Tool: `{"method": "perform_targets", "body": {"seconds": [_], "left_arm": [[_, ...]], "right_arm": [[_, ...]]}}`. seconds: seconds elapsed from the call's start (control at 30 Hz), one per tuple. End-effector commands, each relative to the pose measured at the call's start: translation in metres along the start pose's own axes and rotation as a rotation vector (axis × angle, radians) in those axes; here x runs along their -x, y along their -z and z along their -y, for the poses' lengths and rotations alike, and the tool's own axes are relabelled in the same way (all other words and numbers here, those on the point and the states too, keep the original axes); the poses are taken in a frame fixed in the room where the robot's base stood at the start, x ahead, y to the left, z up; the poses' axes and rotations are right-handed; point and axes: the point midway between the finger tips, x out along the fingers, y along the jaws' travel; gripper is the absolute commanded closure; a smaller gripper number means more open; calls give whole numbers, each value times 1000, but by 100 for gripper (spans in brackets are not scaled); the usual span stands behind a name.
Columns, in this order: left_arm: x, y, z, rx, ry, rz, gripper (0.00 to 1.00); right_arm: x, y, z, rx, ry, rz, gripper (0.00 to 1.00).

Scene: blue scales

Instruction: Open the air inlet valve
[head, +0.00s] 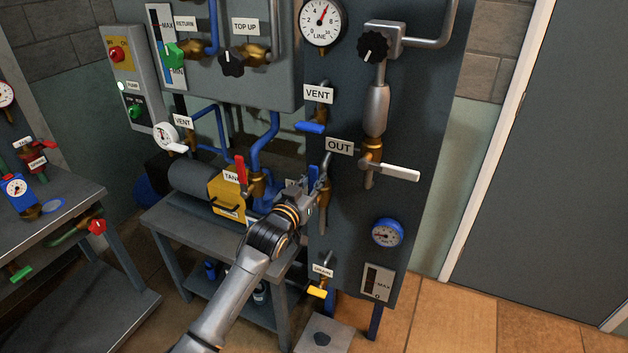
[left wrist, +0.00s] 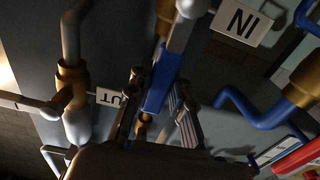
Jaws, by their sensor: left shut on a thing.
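The air inlet valve has a blue lever handle (head: 312,178), seen near the middle of the head view on the dark panel. In the left wrist view the blue lever (left wrist: 161,78) runs between my fingers, beside a white IN sign (left wrist: 241,22). My left gripper (head: 319,192) is at the lever and shut on it, with a finger on each side (left wrist: 157,98). In the head view the gripper hides part of the valve body and most of its sign. My right gripper is not in view.
To the right are the OUT sign (head: 339,146) and a white-handled valve (head: 400,172). A blue VENT lever (head: 310,127) is above. A red-handled valve (head: 241,169) and yellow TANK box (head: 228,198) are close on the left. A yellow DRAIN handle (head: 317,291) is below.

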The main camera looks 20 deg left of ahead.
Motion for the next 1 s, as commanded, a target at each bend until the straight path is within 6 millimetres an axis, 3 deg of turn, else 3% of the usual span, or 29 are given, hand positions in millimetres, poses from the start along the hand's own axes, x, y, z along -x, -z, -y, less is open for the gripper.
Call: {"method": "perform_targets", "body": {"seconds": [0.03,0.13,0.57,1.0], "left_arm": [[0,-2,0,8,0,3,73],[0,-1,0,6,0,3,55],[9,-1,0,2,0,1,55],[95,-1,0,3,0,3,55]], "right_arm": [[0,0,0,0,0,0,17],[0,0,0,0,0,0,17],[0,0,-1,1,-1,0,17],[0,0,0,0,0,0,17]]}}
